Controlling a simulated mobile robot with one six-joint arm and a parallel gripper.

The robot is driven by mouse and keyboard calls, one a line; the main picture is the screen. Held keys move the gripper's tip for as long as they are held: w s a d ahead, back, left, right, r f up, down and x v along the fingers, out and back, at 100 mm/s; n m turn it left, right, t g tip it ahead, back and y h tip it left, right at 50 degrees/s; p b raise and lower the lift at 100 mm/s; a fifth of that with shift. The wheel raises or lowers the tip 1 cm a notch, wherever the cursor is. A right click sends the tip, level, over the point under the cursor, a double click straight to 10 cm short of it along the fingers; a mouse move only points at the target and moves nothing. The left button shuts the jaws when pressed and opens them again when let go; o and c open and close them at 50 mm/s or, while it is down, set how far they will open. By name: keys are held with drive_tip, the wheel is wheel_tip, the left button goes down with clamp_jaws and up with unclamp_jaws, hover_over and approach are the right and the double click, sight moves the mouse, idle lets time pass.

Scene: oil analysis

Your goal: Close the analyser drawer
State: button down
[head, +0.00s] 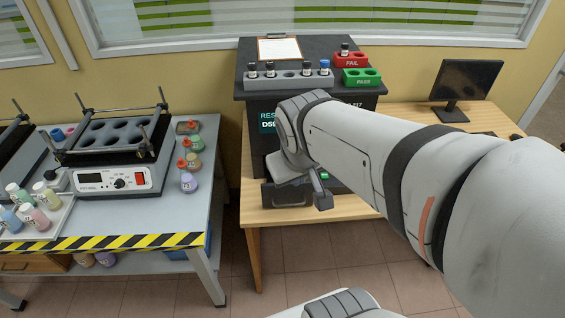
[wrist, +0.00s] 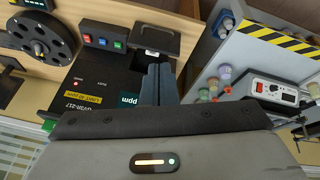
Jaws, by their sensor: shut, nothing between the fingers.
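The analyser (head: 257,97) is a dark box on the wooden table, with a teal result screen on its front. Its drawer (head: 280,196) is a dark tray low on the front that appears to stick out towards me; my arm hides part of it. In the wrist view the drawer (wrist: 150,32) shows beyond the fingers, with a small white patch on it. My gripper (head: 321,192) is shut and empty, close to the drawer front. In the wrist view its fingers (wrist: 158,72) are together and point at the drawer; I cannot tell whether they touch it.
A vial rack (head: 290,80), a red FAIL block (head: 350,61) and a green PASS block (head: 361,77) stand on the analyser. A monitor (head: 466,85) is at right. A floor gap separates bench and table.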

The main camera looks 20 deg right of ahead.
drive_tip(key=w+d+f+n+t+h+b, duration=0.1)
drive_tip(key=w+d+f+n+h+b, duration=0.1)
drive_tip(key=w+d+f, duration=0.4)
drive_tip(key=n+t+y+b, duration=0.2)
drive_tip(key=n+y+b, duration=0.3)
drive_tip(key=n, duration=0.6)
hover_over(293, 199)
drive_tip(key=s+d+p, duration=0.1)
drive_tip(key=s+d, duration=0.3)
drive_tip(key=s, duration=0.4)
wheel_tip(293, 199, down, 18)
drive_tip(key=y, duration=0.1)
drive_tip(key=b+x, duration=0.1)
drive_tip(key=x, duration=0.2)
drive_tip(key=b+x, duration=0.1)
drive_tip(key=x, duration=0.2)
drive_tip(key=a+b+x, duration=0.1)
drive_tip(key=x, duration=0.2)
drive_tip(key=shift+s+f, duration=0.2)
drive_tip(key=shift+f, duration=0.05)
